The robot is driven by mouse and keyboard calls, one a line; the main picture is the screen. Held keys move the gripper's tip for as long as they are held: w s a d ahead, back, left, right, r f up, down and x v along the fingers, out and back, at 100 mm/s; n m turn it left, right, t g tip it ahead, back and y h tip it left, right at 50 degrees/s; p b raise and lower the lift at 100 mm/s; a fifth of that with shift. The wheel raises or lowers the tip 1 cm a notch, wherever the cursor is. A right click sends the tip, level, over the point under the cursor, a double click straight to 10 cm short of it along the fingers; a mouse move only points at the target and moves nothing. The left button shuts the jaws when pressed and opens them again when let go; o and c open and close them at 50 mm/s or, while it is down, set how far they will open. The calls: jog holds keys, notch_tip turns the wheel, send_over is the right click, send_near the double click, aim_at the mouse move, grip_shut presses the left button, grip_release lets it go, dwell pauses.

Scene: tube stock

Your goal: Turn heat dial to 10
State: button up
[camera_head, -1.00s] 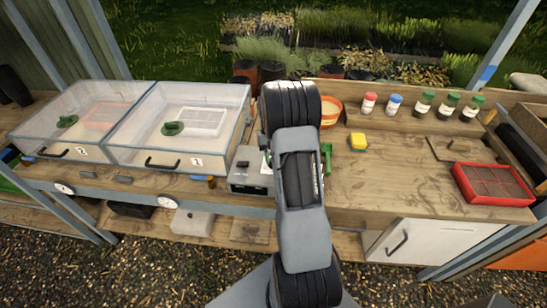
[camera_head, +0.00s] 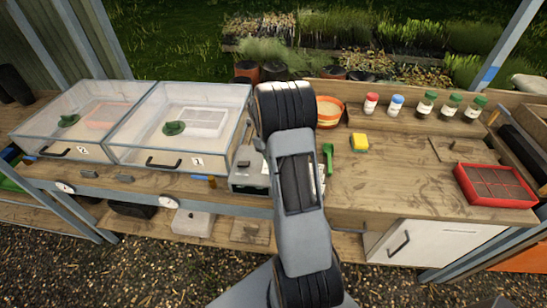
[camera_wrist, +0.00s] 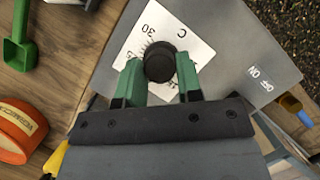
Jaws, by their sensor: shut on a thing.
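The heat dial (camera_wrist: 160,62) is a black round knob on a white scale plate (camera_wrist: 140,32) in the wrist view. The plate shows a 30 and a C; other markings are partly hidden by my fingers. The grey control box (camera_wrist: 225,50) carries the plate and an ON/OFF label. My gripper (camera_wrist: 159,75) has green fingers shut on the dial, one on each side. In the head view the control box (camera_head: 246,181) shows beside my arm, which hides the dial and the gripper. The dial's exact pointer reading cannot be told.
Two clear-lidded propagator boxes (camera_head: 180,130) stand left. A yellow sponge (camera_head: 359,142), several bottles and a red tray (camera_head: 495,186) are on the right. The bench between is mostly clear.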

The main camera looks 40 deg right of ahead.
dwell(0.3)
jog(key=o, duration=0.9)
jog(key=shift+o, duration=0.2)
jog(key=b+v, duration=0.1)
jog(key=v, duration=1.3)
jog(key=shift+f, duration=0.1)
